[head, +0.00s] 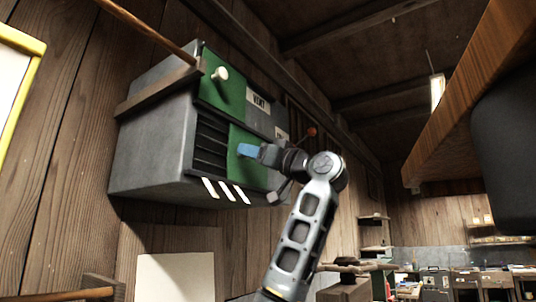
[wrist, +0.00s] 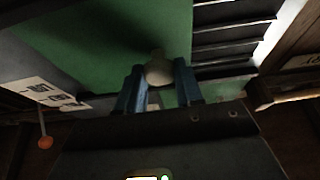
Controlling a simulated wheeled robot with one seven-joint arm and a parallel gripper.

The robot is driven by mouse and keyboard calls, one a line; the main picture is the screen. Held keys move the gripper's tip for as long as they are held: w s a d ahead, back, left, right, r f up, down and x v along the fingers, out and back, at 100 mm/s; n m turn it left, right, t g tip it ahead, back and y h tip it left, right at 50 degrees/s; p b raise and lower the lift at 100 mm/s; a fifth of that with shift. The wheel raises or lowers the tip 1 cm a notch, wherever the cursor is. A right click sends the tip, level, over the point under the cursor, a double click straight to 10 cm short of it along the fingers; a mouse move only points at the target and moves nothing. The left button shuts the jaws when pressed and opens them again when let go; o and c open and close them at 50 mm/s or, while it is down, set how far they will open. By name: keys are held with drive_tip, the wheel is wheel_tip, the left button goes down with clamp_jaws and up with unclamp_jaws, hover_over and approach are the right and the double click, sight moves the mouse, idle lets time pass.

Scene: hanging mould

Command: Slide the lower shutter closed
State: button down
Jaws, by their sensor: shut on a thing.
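The lower shutter (head: 247,176) is a green panel on the front of a grey wall-mounted box (head: 150,140). Dark slats (head: 209,143) are uncovered to its left in the head view. My gripper (head: 247,150) has its blue fingers at this panel. In the wrist view, my gripper (wrist: 159,80) is shut on the pale round knob (wrist: 158,68) of the green lower shutter (wrist: 95,40), one finger on each side. Slats (wrist: 235,40) show at the upper right there. In the head view the fingers hide the lower knob.
An upper green shutter (head: 221,88) with a white knob (head: 220,73) sits above. A wooden rail (head: 155,92) crosses the box's side. White labels (head: 258,101) and a red ball-ended lever (head: 311,131) are to the right. A wooden overhang (head: 470,95) is at the far right.

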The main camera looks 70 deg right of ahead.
drive_tip(key=w+a, duration=0.2)
drive_tip(key=a, duration=0.9)
drive_tip(key=shift+w+b, duration=0.35)
drive_tip(key=shift+b, duration=0.05)
drive_tip(key=shift+a, duration=0.15)
drive_tip(key=c, duration=0.8)
unclamp_jaws()
drive_tip(key=b+v, duration=0.2)
drive_tip(key=v, duration=0.6)
drive_tip(key=shift+w, duration=0.1)
